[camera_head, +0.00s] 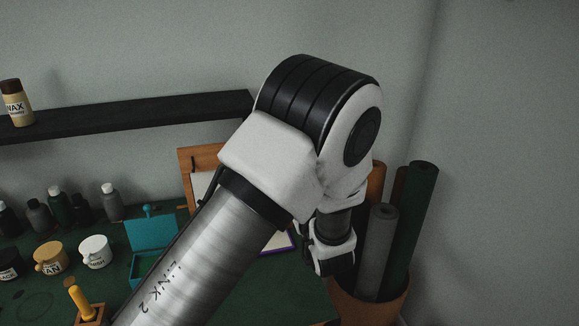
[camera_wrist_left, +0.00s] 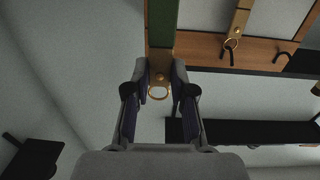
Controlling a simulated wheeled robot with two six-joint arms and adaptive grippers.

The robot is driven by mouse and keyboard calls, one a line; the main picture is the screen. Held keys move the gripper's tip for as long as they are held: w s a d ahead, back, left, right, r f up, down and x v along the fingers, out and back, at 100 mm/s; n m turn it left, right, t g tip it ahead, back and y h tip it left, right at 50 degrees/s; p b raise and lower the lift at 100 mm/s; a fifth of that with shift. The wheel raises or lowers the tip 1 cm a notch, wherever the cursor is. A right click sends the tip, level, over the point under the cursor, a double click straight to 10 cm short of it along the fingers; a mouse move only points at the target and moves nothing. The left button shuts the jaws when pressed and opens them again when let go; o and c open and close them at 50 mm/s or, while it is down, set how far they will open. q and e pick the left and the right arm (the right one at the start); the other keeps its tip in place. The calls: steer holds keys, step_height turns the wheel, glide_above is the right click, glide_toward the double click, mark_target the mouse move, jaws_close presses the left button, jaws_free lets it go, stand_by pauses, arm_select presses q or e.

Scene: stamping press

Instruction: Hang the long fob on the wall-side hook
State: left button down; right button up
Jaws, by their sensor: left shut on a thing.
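My left gripper (camera_wrist_left: 158,88) is shut on a fob at its ring end. The fob is a strap with a green part (camera_wrist_left: 162,22) and a tan end (camera_wrist_left: 160,52), and a brass ring (camera_wrist_left: 158,92) shows between the fingers. A wooden rail (camera_wrist_left: 200,52) carries a dark hook (camera_wrist_left: 228,52) and another dark hook (camera_wrist_left: 283,56). A tan strap with a ring (camera_wrist_left: 232,42) is at the first of these; I cannot tell whether it hangs on it. In the head view my left arm hides most of the wooden board (camera_head: 187,192), and the fob cannot be made out.
A dark shelf (camera_head: 130,115) runs along the back wall and bears a wax bottle (camera_head: 16,104). Several bottles, jars and a teal box (camera_head: 152,232) stand on the green bench. A pot (camera_head: 375,308) with several rolls (camera_head: 415,225) stands at the right, close to my arm.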

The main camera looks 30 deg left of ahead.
arm_select(q)
steer(key=x, duration=0.4)
steer(key=shift+a+r+b, duration=0.2)
steer(key=shift+a+b, duration=0.1)
steer(key=shift+b, duration=0.05)
arm_select(e)
steer(key=shift+s+d+f, duration=0.15)
steer(key=shift+d+f, duration=0.05)
steer(key=shift+f, duration=0.05)
stand_by(0.4)
stand_by(0.8)
arm_select(q)
steer(key=shift+x, duration=1.25)
steer(key=shift+a+f, duration=0.1)
steer(key=shift+a, duration=0.05)
arm_select(e)
steer(key=shift+f, duration=0.15)
